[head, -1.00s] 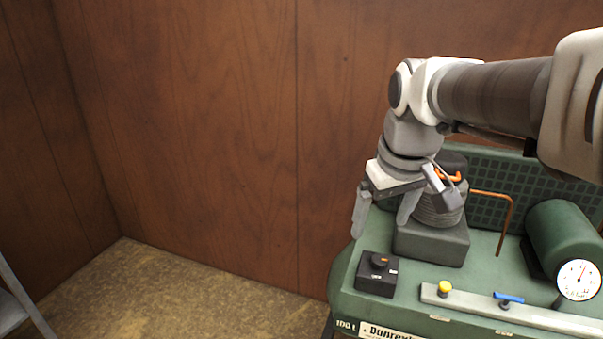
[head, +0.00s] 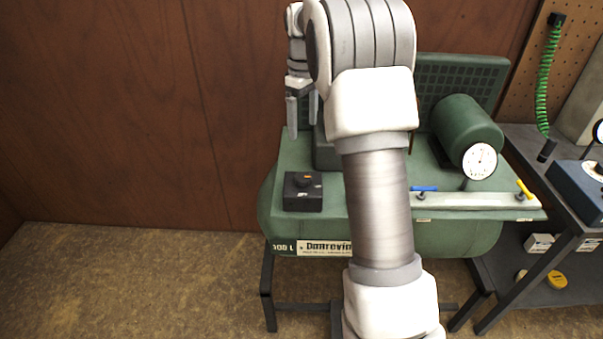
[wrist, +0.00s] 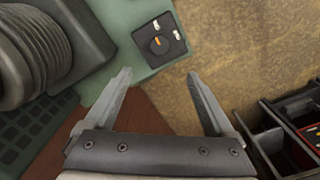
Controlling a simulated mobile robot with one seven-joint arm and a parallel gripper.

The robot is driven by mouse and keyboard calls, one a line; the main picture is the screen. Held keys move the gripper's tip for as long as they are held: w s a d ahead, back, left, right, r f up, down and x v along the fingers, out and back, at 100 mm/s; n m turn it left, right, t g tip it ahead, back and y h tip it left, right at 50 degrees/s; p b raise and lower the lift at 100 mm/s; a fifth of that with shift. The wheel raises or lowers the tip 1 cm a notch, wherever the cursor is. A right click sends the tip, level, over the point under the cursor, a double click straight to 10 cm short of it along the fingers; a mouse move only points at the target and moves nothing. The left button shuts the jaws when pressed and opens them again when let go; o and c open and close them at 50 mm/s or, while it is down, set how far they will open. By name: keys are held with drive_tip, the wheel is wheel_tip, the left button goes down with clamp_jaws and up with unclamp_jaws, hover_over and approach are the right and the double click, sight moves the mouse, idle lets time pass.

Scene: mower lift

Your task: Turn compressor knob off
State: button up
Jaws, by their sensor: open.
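The compressor (head: 300,222) is green, with a tank and a black switch box (head: 303,199) on its top left end. The compressor knob (head: 303,181) sits on that box and is dark with an orange mark. In the wrist view the knob (wrist: 158,44) lies beyond and between the fingertips, its orange mark near the middle, with small white labels beside it. My gripper (head: 302,128) is open and empty, above and behind the box in the head view. It also shows open in the wrist view (wrist: 160,75), apart from the knob.
A pressure gauge (head: 479,161), a blue valve handle (head: 424,188) and a yellow valve handle (head: 524,188) stand on the compressor's right. A dark workbench (head: 530,140) adjoins it on the right. Open floor (head: 130,280) lies to the left.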

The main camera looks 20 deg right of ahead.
sight(303, 176)
wheel_tip(303, 176, down, 16)
drive_tip(key=shift+f+b, duration=0.15)
drive_tip(key=shift+b, duration=0.85)
drive_tip(key=shift+c, duration=0.3)
drive_tip(key=c, duration=1.3)
